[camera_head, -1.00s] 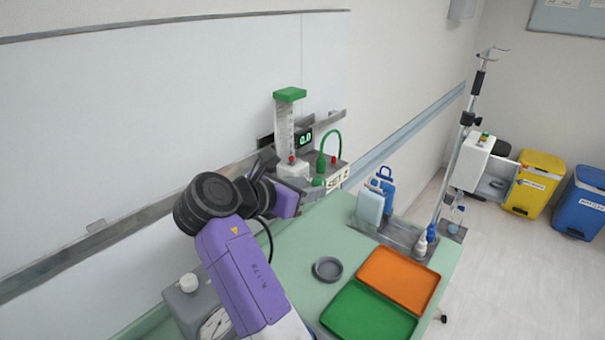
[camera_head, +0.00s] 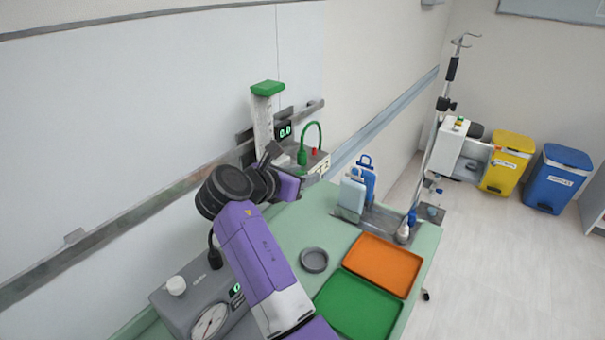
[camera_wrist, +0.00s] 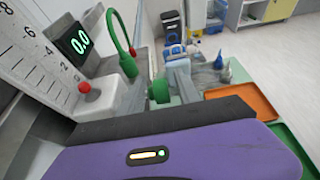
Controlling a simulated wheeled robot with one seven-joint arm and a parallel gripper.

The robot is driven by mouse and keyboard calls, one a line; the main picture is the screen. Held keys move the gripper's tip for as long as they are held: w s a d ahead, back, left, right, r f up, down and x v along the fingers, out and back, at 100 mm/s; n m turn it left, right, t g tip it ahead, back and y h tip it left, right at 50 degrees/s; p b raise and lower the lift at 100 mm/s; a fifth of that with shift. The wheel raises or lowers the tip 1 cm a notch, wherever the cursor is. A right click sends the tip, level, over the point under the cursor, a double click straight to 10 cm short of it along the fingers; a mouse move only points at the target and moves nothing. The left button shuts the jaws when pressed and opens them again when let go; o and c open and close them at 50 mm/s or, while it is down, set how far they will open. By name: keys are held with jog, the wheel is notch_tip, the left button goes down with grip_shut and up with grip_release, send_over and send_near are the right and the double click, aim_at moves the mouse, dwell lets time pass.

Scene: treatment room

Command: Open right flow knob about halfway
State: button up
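The flow unit (camera_head: 318,165) stands at the back of the green table against the wall. In the wrist view a green knob (camera_wrist: 160,92) sits at the unit's right side, just past the dark edge of my gripper. My gripper (camera_head: 298,184) is close in front of the unit.
A green hose (camera_head: 314,130) loops over the unit. A grey gauge box (camera_head: 192,292) stands near my arm. A grey dish (camera_head: 314,260), orange tray (camera_head: 382,265), green tray (camera_head: 358,308) and blue bottles (camera_head: 355,192) are on the table to the right.

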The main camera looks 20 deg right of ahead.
grip_shut()
jog(key=shift+d, duration=0.1)
jog(key=shift+f+h, duration=0.1)
jog(key=shift+h, duration=0.2)
jog(key=shift+s+f+t+h+b, duration=0.1)
jog(key=shift+t+h+b, duration=0.25)
jog(key=shift+t+h, duration=0.55)
jog(key=shift+t+h+b, duration=0.4)
jog(key=shift+h+b, duration=0.35)
jog(key=shift+h, duration=0.05)
jog(key=shift+t+h+b, duration=0.3)
jog(key=shift+h+b, duration=0.1)
